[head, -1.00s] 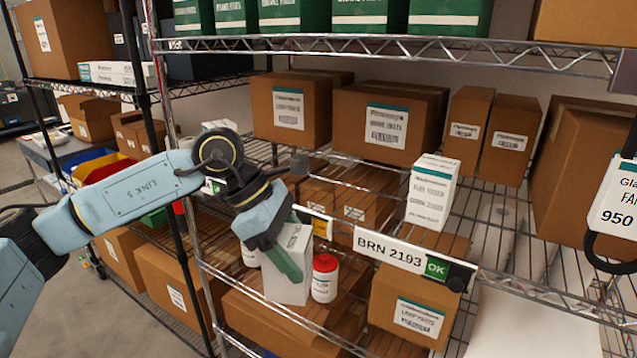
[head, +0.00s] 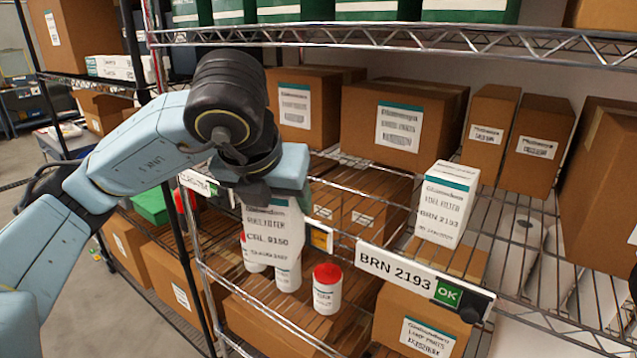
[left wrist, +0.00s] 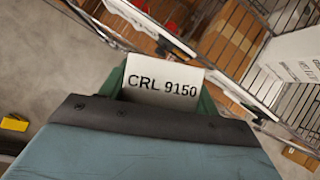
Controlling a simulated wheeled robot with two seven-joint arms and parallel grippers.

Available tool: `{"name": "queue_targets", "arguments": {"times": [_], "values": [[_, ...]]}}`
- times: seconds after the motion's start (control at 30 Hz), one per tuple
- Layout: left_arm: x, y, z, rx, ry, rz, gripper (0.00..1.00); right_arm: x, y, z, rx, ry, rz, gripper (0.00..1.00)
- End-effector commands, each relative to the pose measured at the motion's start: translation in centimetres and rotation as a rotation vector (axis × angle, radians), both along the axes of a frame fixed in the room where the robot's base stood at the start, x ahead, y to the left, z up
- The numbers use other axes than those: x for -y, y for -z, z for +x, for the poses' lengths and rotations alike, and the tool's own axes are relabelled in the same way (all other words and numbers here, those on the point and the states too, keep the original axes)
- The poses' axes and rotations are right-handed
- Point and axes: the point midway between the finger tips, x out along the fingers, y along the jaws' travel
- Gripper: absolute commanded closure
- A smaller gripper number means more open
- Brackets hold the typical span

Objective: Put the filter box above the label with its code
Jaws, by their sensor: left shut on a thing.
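My left gripper (head: 272,192) is shut on a white filter box (head: 272,238) and holds it hanging in front of the shelf. The box face reads CRL 9150 in the head view. Its end (left wrist: 163,82), also marked CRL 9150, shows between the green fingers in the left wrist view. A BRN 2193 label (head: 396,268) is on the shelf's front rail, with a green OK tag at its right end. A second filter box (head: 442,205), marked BRN 2193, stands upright above it. Another rail label (head: 198,183) is partly hidden behind my left arm; its code is unreadable. My right gripper is out of view.
A red-capped white bottle (head: 327,288) and other white containers (head: 288,276) are below and behind the held box. Brown cartons (head: 404,122) fill the shelf's back.

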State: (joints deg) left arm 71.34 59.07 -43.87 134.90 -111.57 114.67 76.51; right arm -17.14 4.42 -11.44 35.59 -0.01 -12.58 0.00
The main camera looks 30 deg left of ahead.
Motion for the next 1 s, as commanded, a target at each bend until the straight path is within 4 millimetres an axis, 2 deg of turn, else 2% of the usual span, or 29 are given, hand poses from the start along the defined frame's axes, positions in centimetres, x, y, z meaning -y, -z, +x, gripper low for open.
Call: {"name": "queue_targets", "arguments": {"times": [0.17, 0.4, 0.5, 0.83, 1.0], "values": [[-1.0, 0.1, 3.0, -0.004, -0.02, -0.007, 0.75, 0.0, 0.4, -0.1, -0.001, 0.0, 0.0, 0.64], [-3.0, -0.4, 9.0, -0.002, -0.019, -0.004, 0.75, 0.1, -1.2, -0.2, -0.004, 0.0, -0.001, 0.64], [-3.6, -0.4, 11.0, -0.001, -0.017, -0.004, 0.75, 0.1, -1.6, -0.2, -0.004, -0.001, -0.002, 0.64], [-4.6, -0.2, 14.0, 0.0, -0.014, -0.004, 0.75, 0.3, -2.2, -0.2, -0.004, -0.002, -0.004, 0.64], [-5.4, -0.3, 16.4, -0.001, -0.014, -0.004, 0.75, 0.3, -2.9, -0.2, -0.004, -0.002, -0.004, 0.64]]}}
